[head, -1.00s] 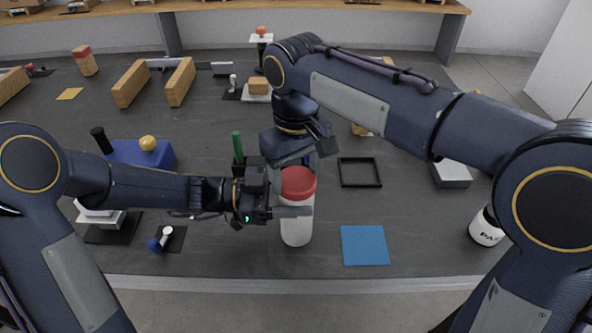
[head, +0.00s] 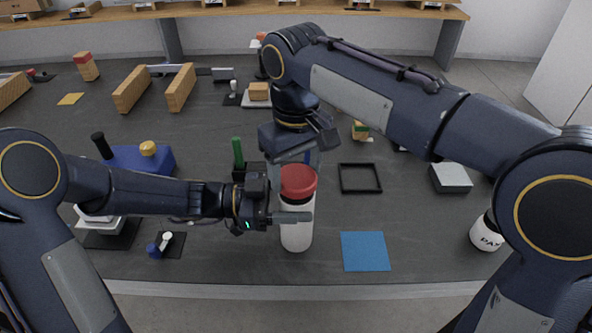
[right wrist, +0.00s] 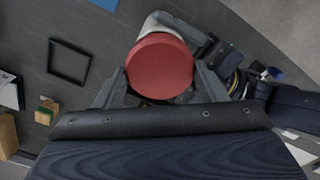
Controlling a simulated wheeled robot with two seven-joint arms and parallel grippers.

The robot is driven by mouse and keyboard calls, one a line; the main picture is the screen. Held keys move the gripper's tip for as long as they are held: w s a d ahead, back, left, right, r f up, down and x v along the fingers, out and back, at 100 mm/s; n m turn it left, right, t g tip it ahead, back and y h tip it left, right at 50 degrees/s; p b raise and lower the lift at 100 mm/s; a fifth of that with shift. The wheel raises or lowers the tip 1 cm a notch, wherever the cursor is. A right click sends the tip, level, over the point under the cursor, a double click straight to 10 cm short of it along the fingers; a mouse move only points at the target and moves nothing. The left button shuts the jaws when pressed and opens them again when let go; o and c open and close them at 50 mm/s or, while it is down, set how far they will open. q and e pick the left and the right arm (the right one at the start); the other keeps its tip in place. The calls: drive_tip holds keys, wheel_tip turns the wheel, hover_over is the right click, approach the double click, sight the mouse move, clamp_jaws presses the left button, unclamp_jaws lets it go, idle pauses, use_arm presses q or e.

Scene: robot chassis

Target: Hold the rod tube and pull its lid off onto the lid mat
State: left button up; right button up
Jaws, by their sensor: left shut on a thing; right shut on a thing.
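The rod tube (head: 297,236) is a white cylinder with a red lid (head: 298,180), standing upright near the table's front edge. My left gripper (head: 297,217) comes in from the left and is shut around the tube's body below the lid. My right gripper (head: 298,168) reaches down from above and is shut on the lid. In the right wrist view the red lid (right wrist: 160,66) sits between its two fingers, with part of the white tube behind. A dark band shows under the lid; I cannot tell whether it has lifted. The blue lid mat (head: 365,251) lies bare to the right.
A black square frame (head: 360,178) lies behind the mat. A grey box (head: 450,178) and a white labelled cup (head: 486,236) are farther right. A green rod (head: 238,152) stands behind my left gripper. A blue block (head: 140,158) is at left.

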sight(296, 175)
drive_tip(key=shift+r, duration=2)
use_arm(q)
drive_tip(key=o, duration=1.5)
